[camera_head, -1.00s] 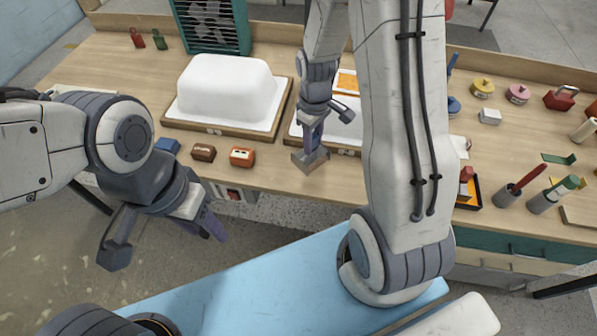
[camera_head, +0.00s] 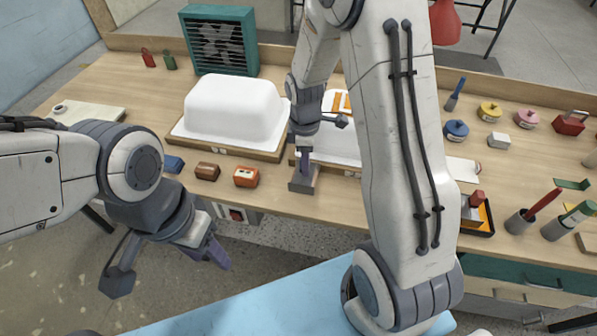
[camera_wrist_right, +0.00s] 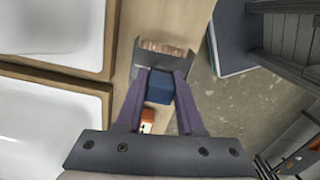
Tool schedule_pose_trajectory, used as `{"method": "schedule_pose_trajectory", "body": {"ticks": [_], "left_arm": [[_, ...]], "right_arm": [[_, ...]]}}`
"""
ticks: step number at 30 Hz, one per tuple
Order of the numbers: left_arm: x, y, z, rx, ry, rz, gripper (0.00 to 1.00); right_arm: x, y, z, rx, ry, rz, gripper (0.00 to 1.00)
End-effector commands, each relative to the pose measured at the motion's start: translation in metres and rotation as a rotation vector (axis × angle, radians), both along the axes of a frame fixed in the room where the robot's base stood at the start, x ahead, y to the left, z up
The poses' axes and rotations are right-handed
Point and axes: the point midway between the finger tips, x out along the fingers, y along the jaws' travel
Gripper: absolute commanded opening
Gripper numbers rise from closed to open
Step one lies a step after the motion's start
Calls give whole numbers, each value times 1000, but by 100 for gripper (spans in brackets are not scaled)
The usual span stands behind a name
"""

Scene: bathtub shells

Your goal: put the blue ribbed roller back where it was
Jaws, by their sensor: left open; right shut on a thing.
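My right gripper (camera_head: 304,166) is shut on the blue ribbed roller, whose grey frame (camera_head: 303,182) shows at the table's front edge, right of the orange block. In the right wrist view the right gripper's purple fingers (camera_wrist_right: 160,100) stand around its blue part (camera_wrist_right: 160,86). Beyond them are the grey frame (camera_wrist_right: 85,60) and a brownish ribbed surface inside it. I cannot tell whether the roller touches the table. My left gripper (camera_head: 208,248) is open and empty, in front of the table and below its top.
An orange block (camera_head: 246,177), a brown block (camera_head: 207,171) and a blue block (camera_head: 173,163) line the front edge. Behind is a white tub shell (camera_head: 234,108) on a wooden board; another is partly hidden by my right arm. Pots with tools (camera_head: 519,222) stand at right.

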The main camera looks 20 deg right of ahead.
Motion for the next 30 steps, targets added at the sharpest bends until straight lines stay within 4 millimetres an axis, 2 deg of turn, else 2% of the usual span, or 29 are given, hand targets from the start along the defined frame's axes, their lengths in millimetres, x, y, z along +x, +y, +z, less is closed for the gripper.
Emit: {"method": "schedule_pose_trajectory", "body": {"ticks": [4,7,15,27,28,29,30], "left_arm": [[0,0,4,0,0,0,50],[0,0,5,0,0,0,50],[0,0,11,0,0,0,50],[0,0,8,0,0,0,50],[0,0,9,0,0,0,50],[0,0,9,0,0,0,50],[0,0,9,0,0,0,50]], "right_arm": [[8,14,-9,0,-1,0,0],[8,16,-15,0,2,-1,0],[8,16,-49,0,1,-3,0],[8,16,-55,0,-1,-2,0],[8,16,-54,0,-1,-2,48],[8,16,-54,0,-1,-2,60],[8,16,-54,0,-1,-2,67]]}}
